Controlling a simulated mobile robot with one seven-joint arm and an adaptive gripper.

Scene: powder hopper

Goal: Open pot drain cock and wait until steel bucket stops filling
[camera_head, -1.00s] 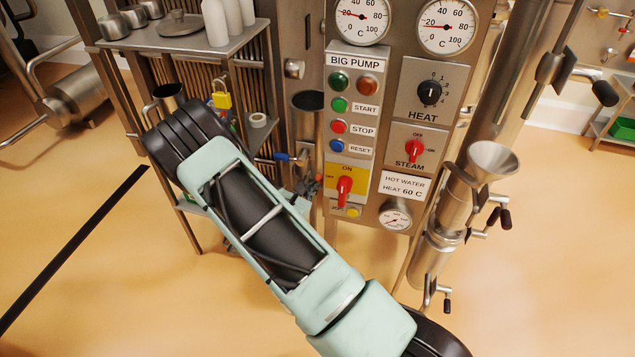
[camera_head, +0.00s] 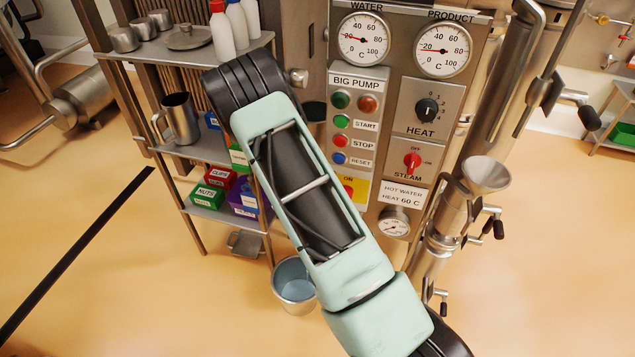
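A steel bucket (camera_head: 294,284) stands upright on the floor below the shelf rack, partly covered by my arm. Its inside looks bluish; I cannot tell whether that is liquid or how high it stands. The dark round opening of a pot or pipe (camera_head: 314,112) shows beside my arm, left of the control panel. No drain cock can be made out; my arm hides the area below that opening. My gripper is not in view, hidden behind my arm or outside the picture.
The control panel (camera_head: 362,130) with gauges, buttons and switches stands right of my arm. A steel funnel (camera_head: 486,174) tops a pipe assembly further right. The shelf rack (camera_head: 190,151) at left holds a steel jug (camera_head: 178,118) and several labelled boxes. Open floor lies at lower left.

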